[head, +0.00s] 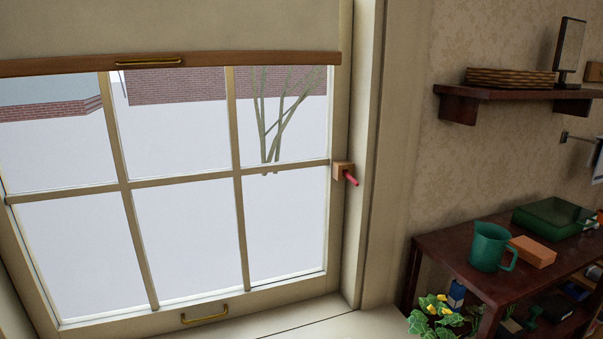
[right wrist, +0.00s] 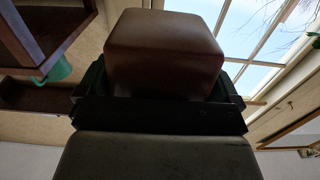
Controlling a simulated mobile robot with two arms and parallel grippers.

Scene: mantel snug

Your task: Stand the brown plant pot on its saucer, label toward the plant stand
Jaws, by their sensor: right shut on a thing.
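A brown, block-shaped thing with rounded edges, which looks like the brown plant pot (right wrist: 164,50), fills the upper middle of the right wrist view. My right gripper (right wrist: 160,88) is shut on it, with dark fingers at its sides. No label shows on the face I see. Neither gripper shows in the head view. I see no saucer in either view, and I cannot make out a plant stand for certain.
A dark wooden table (head: 447,243) at right bears a green jug (head: 489,247), an orange block (head: 532,252) and a green tray (head: 550,214). A yellow-flowered plant (head: 436,312) is at the lower edge. A barred window (head: 185,185) and pale sill (head: 330,327) lie left.

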